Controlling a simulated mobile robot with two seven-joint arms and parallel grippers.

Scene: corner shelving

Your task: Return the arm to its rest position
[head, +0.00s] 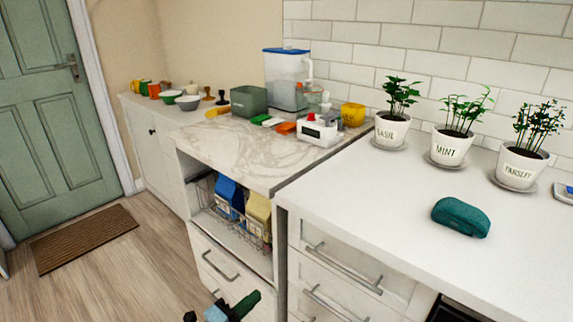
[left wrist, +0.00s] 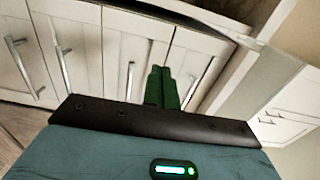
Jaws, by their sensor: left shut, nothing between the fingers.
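My left gripper (head: 238,308) shows at the bottom of the head view, low in front of the white drawers below the marble counter. In the left wrist view its two green fingers (left wrist: 162,88) are together, with nothing between them. Cabinet fronts with bar handles lie beyond the fingers. My right gripper is in neither view.
The marble counter (head: 215,140) and the white counter (head: 340,190) stand close to my left arm. A teal case (head: 461,217) lies on the white counter. A wire basket (head: 262,242) with cartons sits in the open shelf. Wooden floor (head: 130,275) is free at left.

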